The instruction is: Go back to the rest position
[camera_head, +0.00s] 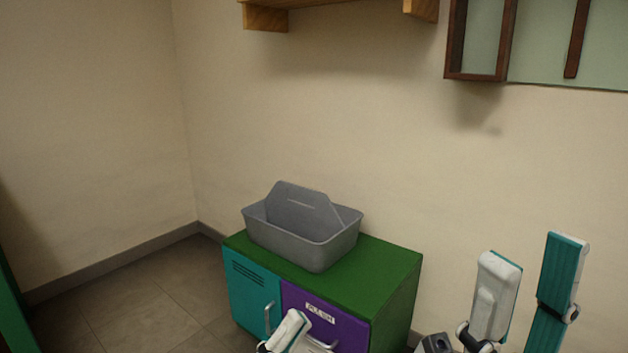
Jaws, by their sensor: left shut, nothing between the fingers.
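No gripper fingers show in the head view. Parts of my own white and teal arms (495,295) rise at the lower right, one upright and one slightly tilted. The lower ends of these parts are cut off by the picture's bottom edge. I see nothing held.
A low cabinet with a green top (385,262), a teal door (252,285) and a purple door (345,328) stands by the wall. A grey handled caddy (285,240) sits on it. A wooden shelf (340,2) and wall frame (480,75) hang above. Tiled floor (140,300) is clear left.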

